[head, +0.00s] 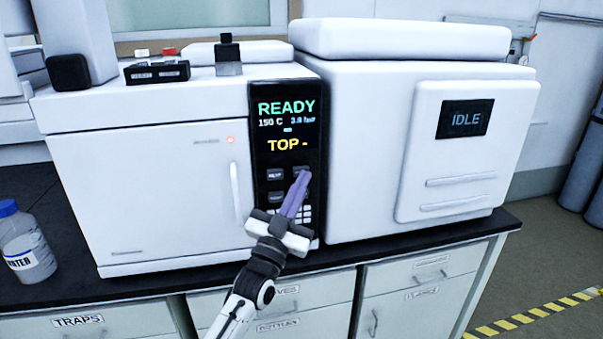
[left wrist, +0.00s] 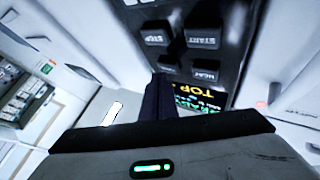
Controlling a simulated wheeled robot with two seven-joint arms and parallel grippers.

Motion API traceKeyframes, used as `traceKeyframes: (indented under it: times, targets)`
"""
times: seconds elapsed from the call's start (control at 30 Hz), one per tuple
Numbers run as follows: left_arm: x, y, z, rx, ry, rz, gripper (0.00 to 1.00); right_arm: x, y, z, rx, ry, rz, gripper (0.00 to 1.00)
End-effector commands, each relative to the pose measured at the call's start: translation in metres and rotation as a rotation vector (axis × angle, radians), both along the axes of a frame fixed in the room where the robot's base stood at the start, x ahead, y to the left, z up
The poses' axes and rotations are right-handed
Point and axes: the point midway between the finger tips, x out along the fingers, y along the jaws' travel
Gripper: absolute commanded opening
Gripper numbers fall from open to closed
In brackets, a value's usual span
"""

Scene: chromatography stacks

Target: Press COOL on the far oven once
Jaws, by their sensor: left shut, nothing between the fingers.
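The white oven (head: 150,185) on the left has a black control panel (head: 262,155) reading READY, 150 C and TOP. My left gripper (head: 302,178) is shut and empty, its purple fingertips in front of the button right of NEXT (head: 275,175). That button's label is hidden, and I see no COOL lettering. In the left wrist view, the shut fingers (left wrist: 160,92) reach the panel, which appears upside down, with NEXT (left wrist: 207,72), START (left wrist: 203,39) and STOP (left wrist: 156,39) legible. I cannot tell whether the tips touch the button. My right gripper is in neither view.
A second white instrument (head: 365,150) with an IDLE screen (head: 465,119) stands close on the right. A water bottle (head: 24,245) stands at the left on the dark bench top (head: 70,284). Drawers are below, and yellow-black tape (head: 535,313) marks the floor.

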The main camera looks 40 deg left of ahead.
Motion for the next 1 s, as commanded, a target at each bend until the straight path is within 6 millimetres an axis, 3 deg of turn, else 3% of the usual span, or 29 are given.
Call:
traceKeyframes:
  times: [1.0]
  targets:
    - [0.0059,0.0071,0.0000,0.000,0.000,0.000,0.00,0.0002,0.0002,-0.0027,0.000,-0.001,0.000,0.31]
